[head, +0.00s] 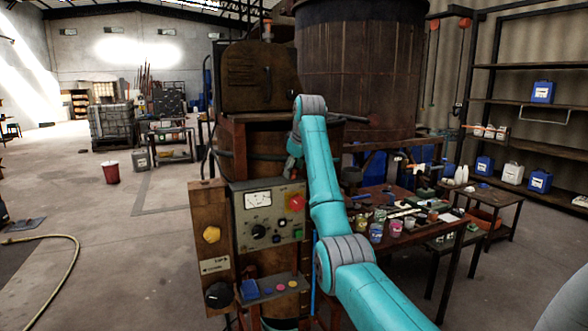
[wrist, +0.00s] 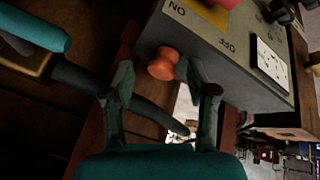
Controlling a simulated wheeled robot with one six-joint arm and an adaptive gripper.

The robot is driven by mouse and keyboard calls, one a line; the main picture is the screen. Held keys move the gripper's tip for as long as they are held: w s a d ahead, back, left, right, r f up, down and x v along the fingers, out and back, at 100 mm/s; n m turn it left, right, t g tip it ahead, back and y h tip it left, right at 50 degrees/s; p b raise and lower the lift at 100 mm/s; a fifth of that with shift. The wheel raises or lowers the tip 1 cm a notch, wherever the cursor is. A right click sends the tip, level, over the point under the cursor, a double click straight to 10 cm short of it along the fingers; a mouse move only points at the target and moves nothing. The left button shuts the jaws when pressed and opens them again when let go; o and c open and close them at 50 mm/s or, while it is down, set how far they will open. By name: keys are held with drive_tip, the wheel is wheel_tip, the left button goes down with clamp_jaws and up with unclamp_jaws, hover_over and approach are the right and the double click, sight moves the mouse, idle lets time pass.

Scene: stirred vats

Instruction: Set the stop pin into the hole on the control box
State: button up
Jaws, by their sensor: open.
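The grey control box (head: 268,215) stands left of my arm in the head view, with a meter, a red part and a dark knob on its face. It also fills the upper middle of the wrist view (wrist: 232,75). An orange round-headed piece (wrist: 163,63), which looks like the stop pin, is at the box's near edge. Its shaft and the hole do not show, so I cannot tell whether it is seated. My gripper (wrist: 158,78) is open, with the orange head just beyond and between its fingertips. In the head view my gripper (head: 292,168) is small and dark behind the box's top.
A wooden post with a yellow knob (head: 211,234) stands left of the box. A small ledge (head: 275,291) with a blue block is below it. A cluttered table (head: 408,236) is to the right, and a large vat (head: 362,70) rises behind. The floor at left is mostly clear.

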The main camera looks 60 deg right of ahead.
wheel_tip(320, 180, up, 10)
idle(0.5)
drive_tip(key=shift+f, duration=0.1)
idle(0.5)
